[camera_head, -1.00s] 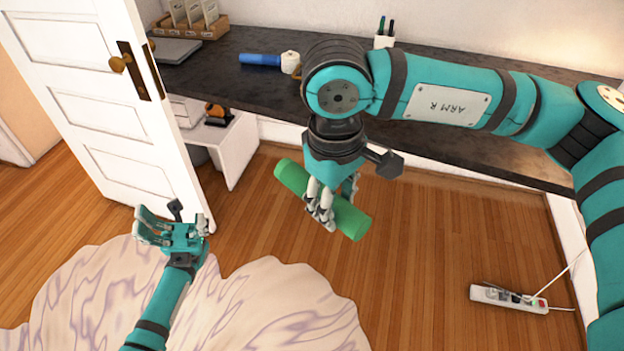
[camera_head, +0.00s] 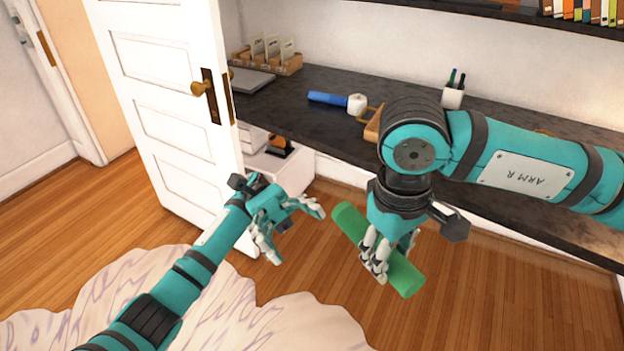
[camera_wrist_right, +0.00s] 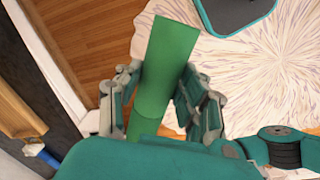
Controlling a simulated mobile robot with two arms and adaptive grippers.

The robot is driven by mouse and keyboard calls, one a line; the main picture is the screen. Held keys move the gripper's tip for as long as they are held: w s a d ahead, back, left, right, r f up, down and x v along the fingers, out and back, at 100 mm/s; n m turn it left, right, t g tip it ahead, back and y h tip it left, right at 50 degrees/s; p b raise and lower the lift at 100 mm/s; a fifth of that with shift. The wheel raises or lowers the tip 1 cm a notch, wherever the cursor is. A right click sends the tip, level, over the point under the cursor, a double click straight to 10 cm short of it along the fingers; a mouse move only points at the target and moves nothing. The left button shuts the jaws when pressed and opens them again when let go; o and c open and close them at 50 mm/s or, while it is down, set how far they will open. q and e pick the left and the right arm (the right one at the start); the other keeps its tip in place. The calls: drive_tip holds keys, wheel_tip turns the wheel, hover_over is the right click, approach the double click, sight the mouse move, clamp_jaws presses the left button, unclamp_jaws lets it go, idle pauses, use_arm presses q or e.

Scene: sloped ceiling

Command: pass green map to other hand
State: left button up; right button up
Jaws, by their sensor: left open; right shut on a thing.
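The green map (camera_head: 405,277) is a rolled green tube. My right gripper (camera_head: 385,258) is shut on it around its middle and holds it in the air, in front of the dark desk. The tube is tilted, its upper left end toward my left gripper. In the right wrist view the green map (camera_wrist_right: 167,65) runs between the fingers of my right gripper (camera_wrist_right: 160,95). My left gripper (camera_head: 290,228) is open and empty, left of the tube, with its fingers pointing toward it. A gap separates its fingertips from the tube.
The dark desk (camera_head: 315,125) runs along the wall, holding a blue rolled item (camera_head: 328,98), a white roll (camera_head: 357,104) and a pen cup (camera_head: 452,97). An open white door (camera_head: 165,100) stands behind my left arm. A pale rug (camera_head: 130,285) covers part of the wooden floor.

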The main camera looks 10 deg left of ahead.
use_arm(q)
drive_tip(key=d+t, duration=0.1)
drive_tip(key=t, duration=0.4)
drive_tip(key=n+t+y, duration=0.2)
drive_tip(key=t+y, duration=0.1)
drive_tip(key=t, duration=0.7)
approach(352, 222)
drive_tip(key=x, duration=1.3)
drive_tip(key=shift+a, duration=0.1)
drive_tip(key=c, duration=1.1)
drive_tip(key=shift+c, duration=0.8)
use_arm(e)
drive_tip(key=o, duration=1.3)
